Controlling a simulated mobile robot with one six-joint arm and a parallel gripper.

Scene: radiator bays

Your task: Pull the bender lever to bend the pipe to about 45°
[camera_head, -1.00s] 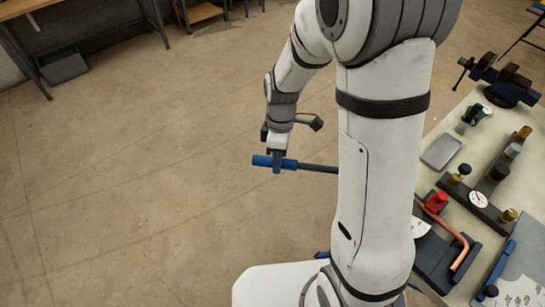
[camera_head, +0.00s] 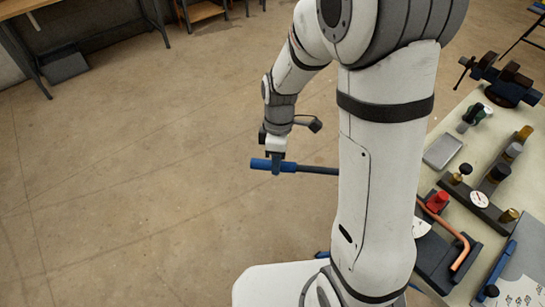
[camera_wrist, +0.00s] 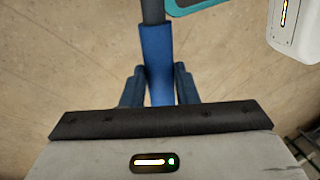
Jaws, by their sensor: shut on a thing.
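The bender lever is a dark rod (camera_head: 318,170) with a blue grip (camera_head: 262,163) at its left end, out over the floor. My gripper (camera_head: 276,166) is shut on the blue grip; in the wrist view the grip (camera_wrist: 157,55) runs between the two fingers (camera_wrist: 158,88). My arm hides the middle of the lever and where it joins the bender (camera_head: 437,262). The copper pipe (camera_head: 462,252) lies on the bender at the bench edge, and its visible part shows a bend. A red knob (camera_head: 437,201) and part of a white dial (camera_head: 421,227) are beside it.
The bench (camera_head: 480,150) on the right carries a vise (camera_head: 503,80), a grey tray (camera_head: 442,152), a gauge block (camera_head: 480,199) and several cylindrical fittings. The floor left of my gripper is clear. A shelf and a table stand at the far upper left.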

